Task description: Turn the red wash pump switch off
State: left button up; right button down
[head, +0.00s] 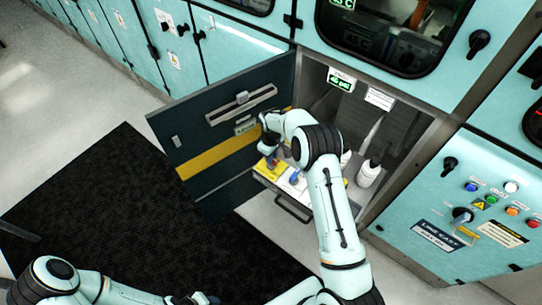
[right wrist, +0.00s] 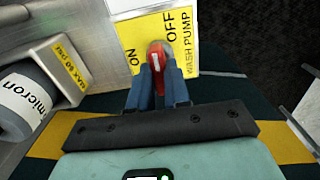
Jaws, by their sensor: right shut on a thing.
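The red wash pump switch (right wrist: 157,56) shows in the right wrist view, on a yellow plate (right wrist: 127,32) marked ON at left and OFF at right. Its red handle has a white mark and lies between the two words; I cannot tell which setting it is in. My right gripper (right wrist: 157,83) is shut on the handle, one blue fingertip on each side. In the head view my right gripper (head: 269,143) is at the left front of the open cabinet, by the yellow plate (head: 263,172). My left gripper (head: 198,299) is at the bottom edge, mostly cut off.
The dark cabinet door (head: 215,165) with a yellow stripe stands open at left. A pulled-out drawer (head: 296,208) and a white bottle (head: 368,174) are inside. A grey cylinder marked micron (right wrist: 22,97) is close at left. A control panel (head: 455,250) is at right.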

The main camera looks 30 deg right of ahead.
jog(key=c, duration=1.1)
grip_release()
jog(key=shift+s, duration=0.1)
notch_tip(320, 180, up, 13)
jog(key=shift+r, duration=0.2)
